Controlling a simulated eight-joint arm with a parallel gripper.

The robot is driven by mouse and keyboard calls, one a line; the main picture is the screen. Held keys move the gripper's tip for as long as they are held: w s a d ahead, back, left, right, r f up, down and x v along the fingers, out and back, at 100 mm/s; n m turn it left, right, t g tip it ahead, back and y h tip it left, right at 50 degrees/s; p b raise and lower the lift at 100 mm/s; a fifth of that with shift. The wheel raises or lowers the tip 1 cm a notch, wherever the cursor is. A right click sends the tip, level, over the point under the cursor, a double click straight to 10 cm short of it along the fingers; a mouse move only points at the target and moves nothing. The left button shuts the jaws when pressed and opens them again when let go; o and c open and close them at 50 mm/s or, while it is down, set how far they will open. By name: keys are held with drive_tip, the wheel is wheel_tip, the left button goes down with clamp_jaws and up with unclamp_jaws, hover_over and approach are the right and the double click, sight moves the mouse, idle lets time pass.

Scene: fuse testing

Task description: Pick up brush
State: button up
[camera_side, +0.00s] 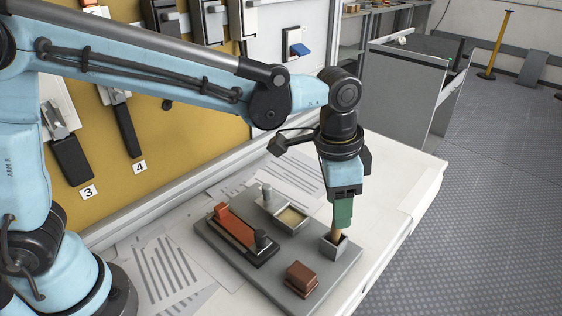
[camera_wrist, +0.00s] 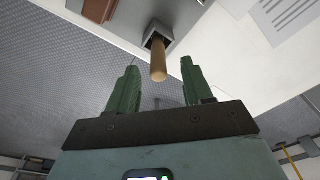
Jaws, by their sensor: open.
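The brush shows as a tan wooden handle (camera_side: 337,229) standing in a small grey square holder (camera_side: 334,247) at the right side of the grey board. Its lower end is hidden inside the holder. In the wrist view the handle (camera_wrist: 158,62) points out of the holder (camera_wrist: 152,35) toward my gripper. My gripper (camera_side: 342,222) is right above the holder, pointing down. In the wrist view its green fingers (camera_wrist: 157,85) are apart, with the handle's end between or just beyond their tips. I cannot tell whether a finger touches it.
The grey board (camera_side: 228,252) also carries a reddish-brown block (camera_side: 301,277), an orange-brown fuse unit (camera_side: 240,232) and a small tray (camera_side: 291,218). Papers (camera_side: 160,275) lie on the white table. A yellow panel with switches stands behind. The table's right edge is near.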

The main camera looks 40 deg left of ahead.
sight(334, 243)
drive_tip(key=shift+w+d+f, duration=0.1)
drive_tip(key=shift+d+f, duration=0.05)
drive_tip(key=shift+f, duration=0.8)
drive_tip(key=shift+w+d+f, duration=0.1)
drive_tip(key=shift+d+f, duration=0.05)
drive_tip(key=shift+f, duration=0.8)
drive_tip(key=shift+c, duration=0.3)
clamp_jaws()
